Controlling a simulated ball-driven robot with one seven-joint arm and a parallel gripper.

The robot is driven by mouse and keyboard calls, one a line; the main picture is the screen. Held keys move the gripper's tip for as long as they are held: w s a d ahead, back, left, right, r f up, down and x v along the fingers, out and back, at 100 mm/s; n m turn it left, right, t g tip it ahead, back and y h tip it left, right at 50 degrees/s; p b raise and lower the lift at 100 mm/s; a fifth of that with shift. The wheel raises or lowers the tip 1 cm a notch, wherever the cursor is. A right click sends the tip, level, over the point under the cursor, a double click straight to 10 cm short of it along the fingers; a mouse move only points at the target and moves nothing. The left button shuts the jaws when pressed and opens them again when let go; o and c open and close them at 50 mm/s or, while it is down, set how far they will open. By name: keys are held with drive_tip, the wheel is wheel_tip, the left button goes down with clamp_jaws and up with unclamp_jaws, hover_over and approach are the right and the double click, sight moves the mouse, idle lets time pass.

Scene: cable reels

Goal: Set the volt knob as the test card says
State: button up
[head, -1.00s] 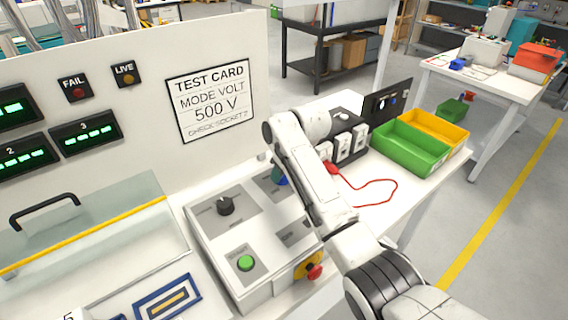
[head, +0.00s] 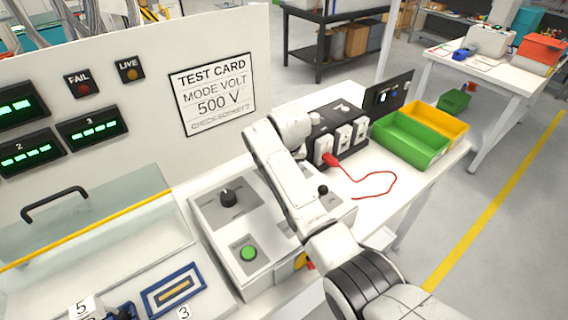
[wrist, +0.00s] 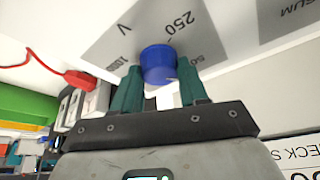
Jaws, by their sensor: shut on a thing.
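The test card (head: 214,95) on the upright panel reads "MODE VOLT", "500 V" and a smaller line about a socket. In the wrist view, the blue volt knob (wrist: 158,62) sits on a grey plate marked V, 250, 1000 and a partly hidden 50. The knob's pointer cannot be made out, and no 500 mark shows. My gripper (wrist: 160,84) is shut on the blue knob, with one green finger on each side. In the head view my arm hides both the gripper and this knob.
The control box also carries a black knob (head: 228,197), a green button (head: 249,253) and a small black-topped control (head: 323,190). A red lead (head: 372,190) lies on the bench by the sockets (head: 340,140). Green (head: 410,143) and yellow (head: 440,120) bins stand to the right.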

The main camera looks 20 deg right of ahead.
drive_tip(key=shift+r, duration=0.1)
drive_tip(key=o, duration=1)
drive_tip(key=shift+o, duration=0.2)
drive_tip(key=b+v, duration=0.1)
drive_tip(key=v, duration=0.9)
drive_tip(key=shift+r, duration=0.25)
drive_tip(key=shift+s+a, duration=0.1)
drive_tip(key=shift+s, duration=0.05)
